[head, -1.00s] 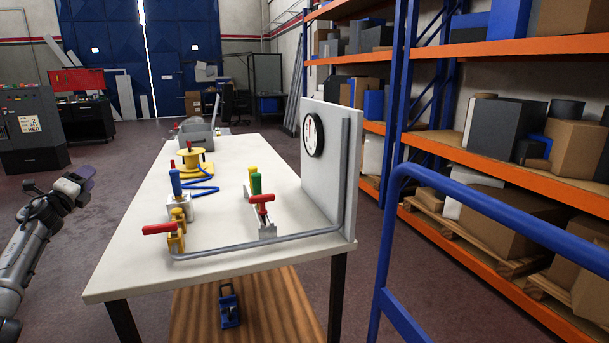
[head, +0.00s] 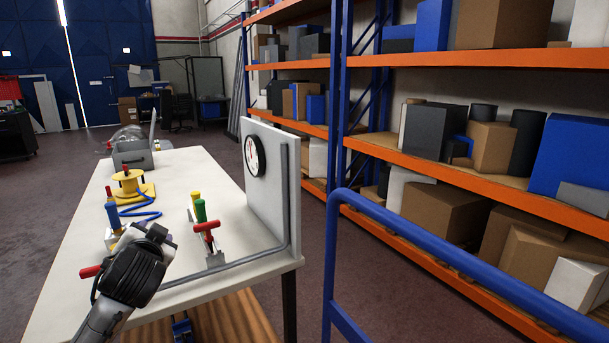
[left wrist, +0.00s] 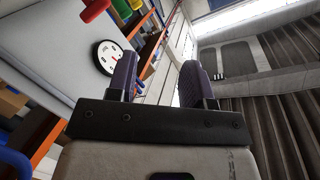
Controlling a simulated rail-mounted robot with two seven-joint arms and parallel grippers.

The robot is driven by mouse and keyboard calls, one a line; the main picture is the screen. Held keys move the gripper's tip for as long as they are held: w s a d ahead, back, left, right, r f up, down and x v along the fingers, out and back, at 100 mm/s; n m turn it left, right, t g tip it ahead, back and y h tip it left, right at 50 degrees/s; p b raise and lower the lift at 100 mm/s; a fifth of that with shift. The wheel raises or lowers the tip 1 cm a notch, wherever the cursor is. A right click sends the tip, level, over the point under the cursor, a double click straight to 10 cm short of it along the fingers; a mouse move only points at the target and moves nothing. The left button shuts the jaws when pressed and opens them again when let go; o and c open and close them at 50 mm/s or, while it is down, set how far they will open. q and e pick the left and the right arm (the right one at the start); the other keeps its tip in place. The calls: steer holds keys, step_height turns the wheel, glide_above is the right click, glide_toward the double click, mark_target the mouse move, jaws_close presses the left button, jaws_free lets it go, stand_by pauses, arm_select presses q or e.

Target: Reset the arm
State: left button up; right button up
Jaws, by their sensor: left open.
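My left arm comes in at the lower left of the head view, with its wrist and left gripper (head: 150,236) over the front left part of the white table (head: 225,268). In the left wrist view its two dark fingers (left wrist: 160,82) stand apart with nothing between them. The arm hides part of the clamps and the grey pipe in the head view. My right gripper is in neither view.
A red-handled valve (head: 206,228) stands near a green-topped handle (head: 200,211). An upright panel carries a round gauge (head: 254,156). A yellow reel (head: 130,187) with blue hose and a grey box (head: 132,155) lie farther back. A blue rail (head: 400,222) and shelving are at right.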

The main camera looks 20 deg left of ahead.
arm_select(q)
steer(key=s+d+f+m+g+h+p, duration=0.1)
steer(key=s+d+f+h+p, duration=0.35)
steer(key=s+d, duration=0.35)
steer(key=s+d+f+m+h+p, duration=0.2)
steer(key=s+d+f+h+p, duration=0.25)
steer(key=d, duration=0.55)
steer(key=s+d+f+n+g+p, duration=0.1)
steer(key=s+d+f+g+p, duration=0.15)
steer(key=s+f, duration=0.4)
steer(key=s+d+f+g+p, duration=0.1)
steer(key=s+f+g+p, duration=0.25)
steer(key=s, duration=0.65)
steer(key=s+d+f+n+g+p, duration=0.1)
steer(key=s+d+f+g+p, duration=0.25)
steer(key=s, duration=0.55)
step_height(320, 180, up, 36)
steer(key=a+t+p, duration=0.1)
steer(key=p, duration=3.6)
steer(key=shift+w+a+r+h, duration=0.25)
steer(key=shift+a+h, duration=0.05)
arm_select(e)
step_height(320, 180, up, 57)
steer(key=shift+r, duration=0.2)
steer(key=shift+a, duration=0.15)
